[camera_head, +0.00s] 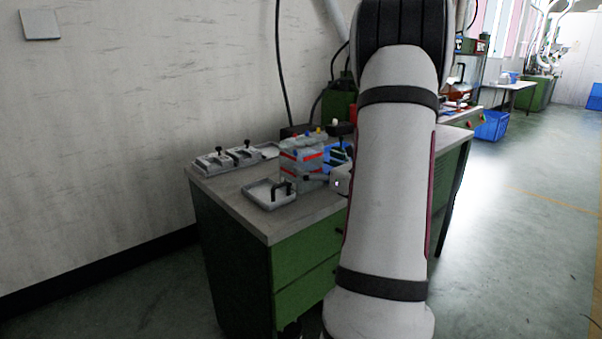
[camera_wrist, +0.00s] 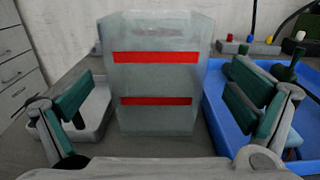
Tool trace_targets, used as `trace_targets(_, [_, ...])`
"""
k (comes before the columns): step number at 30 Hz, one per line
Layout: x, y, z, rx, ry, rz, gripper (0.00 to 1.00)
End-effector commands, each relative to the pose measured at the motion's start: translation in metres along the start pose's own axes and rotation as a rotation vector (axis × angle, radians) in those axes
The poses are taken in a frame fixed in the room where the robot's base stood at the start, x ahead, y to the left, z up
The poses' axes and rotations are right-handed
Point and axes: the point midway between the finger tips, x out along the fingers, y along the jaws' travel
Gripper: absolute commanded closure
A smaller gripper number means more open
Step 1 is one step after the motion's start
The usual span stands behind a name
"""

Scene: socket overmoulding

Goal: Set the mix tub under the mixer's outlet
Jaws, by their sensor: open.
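A translucent grey container with two red bands, which I take as the mix tub, stands upright in the middle of the wrist view (camera_wrist: 155,85). In the head view it appears to be the red-banded grey block (camera_head: 301,156) on the bench. My gripper (camera_wrist: 158,98) is open, with one teal-padded finger at each side of the container and gaps showing on both sides. In the head view my arm hides most of the gripper and part of the bench. I cannot clearly make out the mixer or its outlet.
A shallow grey tray (camera_wrist: 98,108) lies left of the container, behind the left finger. A blue tray (camera_wrist: 217,112) holding a dark green item is close on the right. Red, blue and yellow knobs (camera_wrist: 248,40) stand behind. Small grey fixtures (camera_head: 213,161) line the bench's left end.

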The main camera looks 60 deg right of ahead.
Motion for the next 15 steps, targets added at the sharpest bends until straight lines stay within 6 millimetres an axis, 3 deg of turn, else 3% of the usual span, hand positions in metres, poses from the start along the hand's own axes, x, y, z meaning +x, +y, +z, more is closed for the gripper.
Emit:
trace_targets(5, [0.012,0.001,-0.002,0.0,0.001,0.001,0.0])
trace_targets(15, [0.053,0.003,-0.005,-0.001,0.001,0.001,0.0])
